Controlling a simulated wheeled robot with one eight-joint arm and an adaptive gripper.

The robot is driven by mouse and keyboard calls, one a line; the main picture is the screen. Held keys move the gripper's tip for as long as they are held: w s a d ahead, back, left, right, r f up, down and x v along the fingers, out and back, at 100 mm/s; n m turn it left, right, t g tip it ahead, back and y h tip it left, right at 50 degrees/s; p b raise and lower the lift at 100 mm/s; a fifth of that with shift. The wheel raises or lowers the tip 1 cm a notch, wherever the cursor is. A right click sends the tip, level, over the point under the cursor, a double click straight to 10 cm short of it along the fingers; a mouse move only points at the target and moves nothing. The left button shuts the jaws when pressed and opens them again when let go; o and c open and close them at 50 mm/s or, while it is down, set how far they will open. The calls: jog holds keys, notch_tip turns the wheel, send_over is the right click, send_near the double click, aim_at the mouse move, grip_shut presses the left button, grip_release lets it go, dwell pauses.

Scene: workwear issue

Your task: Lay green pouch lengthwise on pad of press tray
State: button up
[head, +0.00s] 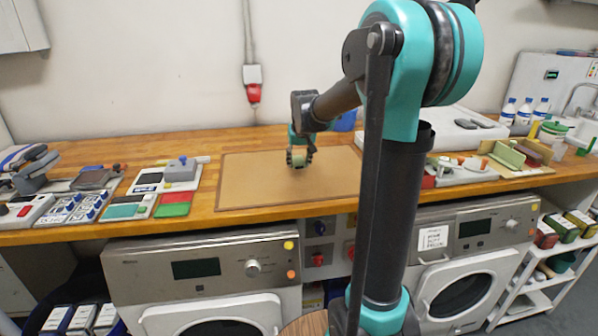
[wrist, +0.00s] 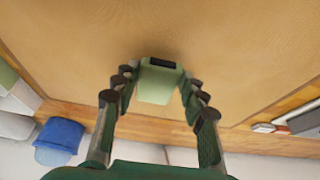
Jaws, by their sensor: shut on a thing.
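My gripper (head: 300,158) is above the wide tan board in the middle of the counter, shut on a small pale green pouch (head: 299,157). In the wrist view, the pouch (wrist: 157,82) sits between the fingertips of my gripper (wrist: 158,80), with a dark strip at its far end. The gap between pouch and board is hard to judge. No pad or tray is clearly marked as the press tray; a white tray with a grey block (head: 182,169) stands left of the board.
The tan board (head: 240,177) has a darker rim and is otherwise bare. Left of it are trays with green and red pads (head: 174,204) and blue-topped parts (head: 78,207). At right are a tray with green blocks (head: 507,154), bottles and a sink. A blue container (wrist: 60,138) shows in the wrist view.

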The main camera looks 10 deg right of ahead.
aim_at(299, 168)
jog(key=shift+f, duration=2)
jog(key=shift+f, duration=0.15)
jog(key=o, duration=1.1)
jog(key=shift+o, duration=0.2)
